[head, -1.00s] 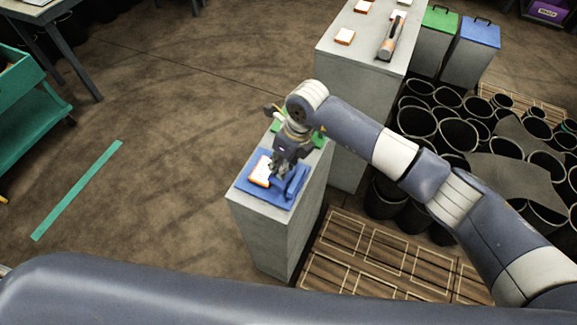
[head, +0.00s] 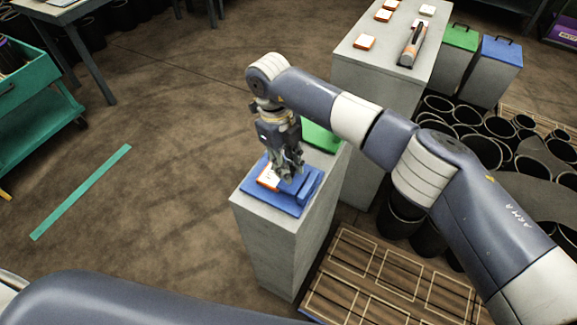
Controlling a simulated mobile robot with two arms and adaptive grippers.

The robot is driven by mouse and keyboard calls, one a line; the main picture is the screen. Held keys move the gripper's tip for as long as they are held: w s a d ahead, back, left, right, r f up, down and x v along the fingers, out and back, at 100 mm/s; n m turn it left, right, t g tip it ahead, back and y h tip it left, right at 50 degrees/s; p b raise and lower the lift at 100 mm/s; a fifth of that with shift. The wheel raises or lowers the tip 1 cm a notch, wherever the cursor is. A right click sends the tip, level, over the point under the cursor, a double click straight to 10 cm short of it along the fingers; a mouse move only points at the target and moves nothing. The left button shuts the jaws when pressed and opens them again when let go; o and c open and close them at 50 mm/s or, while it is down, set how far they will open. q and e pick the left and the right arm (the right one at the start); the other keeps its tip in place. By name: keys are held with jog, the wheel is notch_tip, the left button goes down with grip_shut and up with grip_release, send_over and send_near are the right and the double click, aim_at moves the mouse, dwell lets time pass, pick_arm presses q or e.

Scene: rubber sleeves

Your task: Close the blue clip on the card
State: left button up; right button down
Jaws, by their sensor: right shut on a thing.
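The blue clip (head: 286,208) lies on top of a grey pedestal, with a flat blue base and raised blue blocks on its right side. The card (head: 267,178), white with orange edges, rests on the left part of the clip's base. My right gripper (head: 289,177) points down over the clip, just right of the card. Its fingers look shut on a raised part of the blue clip, beside the card. The fingers hide the card's right edge and the place where card and clip meet. My left gripper is out of view.
A green clip (head: 322,137) lies behind on the same pedestal (head: 265,240). Black tubes crowd the right. The floor to the left is open, with a green strip (head: 82,190).

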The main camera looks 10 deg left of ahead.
jog(key=shift+s+f, duration=0.1)
jog(key=shift+f, duration=0.05)
jog(key=c, duration=1.4)
grip_release()
notch_tip(320, 180, up, 12)
jog(key=w+a, duration=0.1)
jog(key=a, duration=0.1)
jog(key=shift+w, duration=0.25)
jog(key=shift+f, duration=0.1)
